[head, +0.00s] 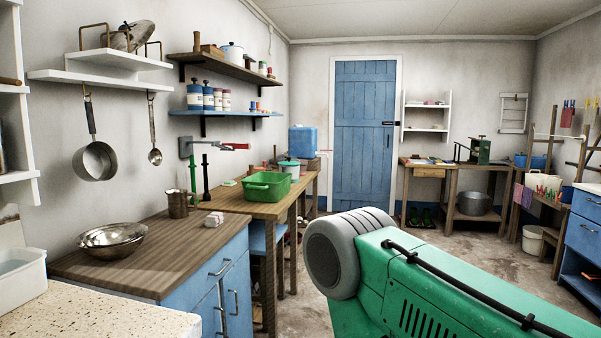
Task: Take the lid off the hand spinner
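I cannot clearly pick out the hand spinner. A small pale tub with a green top (289,168) stands at the far end of the wooden table on the left, but it is too small to tell whether it is the spinner or has a separate lid. A large green and grey arm part, which looks like mine, fills the lower right. Neither of my grippers shows.
A green basin (267,185) sits on the wooden table (250,208). A blue door (362,130) is at the back. The floor before it looks clear.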

